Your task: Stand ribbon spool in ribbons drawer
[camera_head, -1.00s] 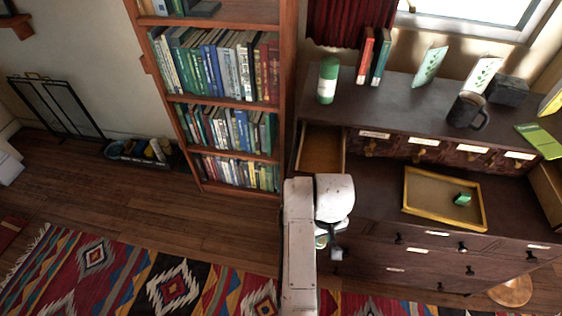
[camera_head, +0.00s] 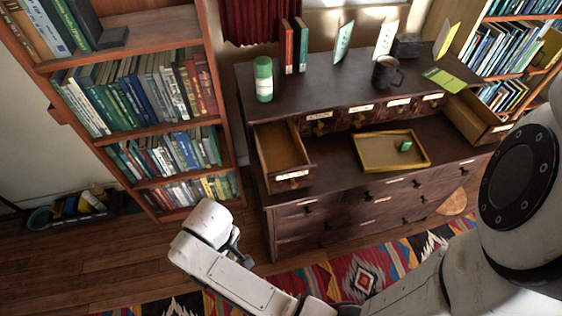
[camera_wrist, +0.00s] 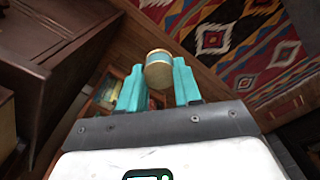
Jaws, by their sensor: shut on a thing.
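My gripper (camera_wrist: 158,68) has teal fingers and is shut on the ribbon spool (camera_wrist: 158,73), a short tan cylinder with a blue-green band. In the head view my wrist hides the spool. My forearm is left of and below the dark cabinet, apart from it. A small drawer (camera_head: 294,178) stands open at the cabinet's upper left and looks empty. Another drawer (camera_head: 494,133) is open at the right. The drawer labels are too small to read, so I cannot tell which is for ribbons.
A yellow-rimmed tray (camera_head: 368,163) with a small green item (camera_head: 405,146) lies on the cabinet's lower ledge. A green bottle (camera_head: 263,80), books and a dark mug (camera_head: 386,74) stand on top. A bookcase (camera_head: 222,120) stands close on the left.

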